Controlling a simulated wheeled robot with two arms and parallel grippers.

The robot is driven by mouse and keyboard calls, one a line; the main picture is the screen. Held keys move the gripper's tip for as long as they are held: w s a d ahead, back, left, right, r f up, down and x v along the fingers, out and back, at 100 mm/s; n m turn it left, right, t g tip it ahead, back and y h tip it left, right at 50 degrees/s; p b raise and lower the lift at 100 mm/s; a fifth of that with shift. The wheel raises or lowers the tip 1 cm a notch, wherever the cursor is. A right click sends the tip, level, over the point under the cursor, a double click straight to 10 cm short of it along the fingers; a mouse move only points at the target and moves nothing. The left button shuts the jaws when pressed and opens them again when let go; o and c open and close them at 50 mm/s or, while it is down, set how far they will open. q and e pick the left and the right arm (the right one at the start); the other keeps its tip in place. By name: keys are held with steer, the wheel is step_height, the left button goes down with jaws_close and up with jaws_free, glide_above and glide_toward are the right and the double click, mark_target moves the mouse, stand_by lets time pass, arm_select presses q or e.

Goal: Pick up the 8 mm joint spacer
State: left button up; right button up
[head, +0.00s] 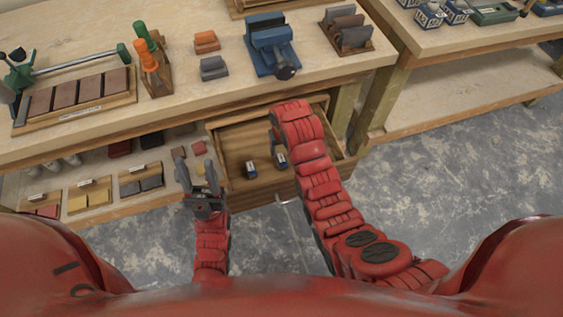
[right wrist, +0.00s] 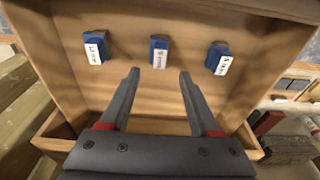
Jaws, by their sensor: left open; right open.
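Three blue blocks with white labels stand in a row in the open wooden drawer: a left one (right wrist: 96,47), a middle one (right wrist: 159,51) and a right one (right wrist: 218,58) in the right wrist view. The labels are too small to read surely, so I cannot tell which is the 8 mm joint spacer. In the head view two blocks show, one (head: 251,169) and another (head: 281,159). My right gripper (right wrist: 159,75) is open and empty, its fingers pointing toward the middle block, apart from it. My arm hides it in the head view. My left gripper (head: 199,172) is open and empty, left of the drawer.
The drawer (head: 262,190) is pulled out under the workbench (head: 200,100). On the bench are a blue vise (head: 270,45), a tray of brown blocks (head: 78,95) and a rack of plates (head: 347,32). A lower shelf holds sample trays (head: 90,196). The floor (head: 450,170) at right is clear.

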mark_target(281, 158)
steer(key=shift+w+a+f, duration=0.1)
steer(key=shift+w+f, duration=0.05)
steer(key=shift+f, duration=1.1)
steer(key=shift+w+f, duration=0.15)
steer(key=shift+f, duration=1.1)
steer(key=shift+w+a+f, duration=0.1)
steer(key=shift+w+f, duration=0.05)
steer(key=shift+f, duration=1.1)
jaws_close()
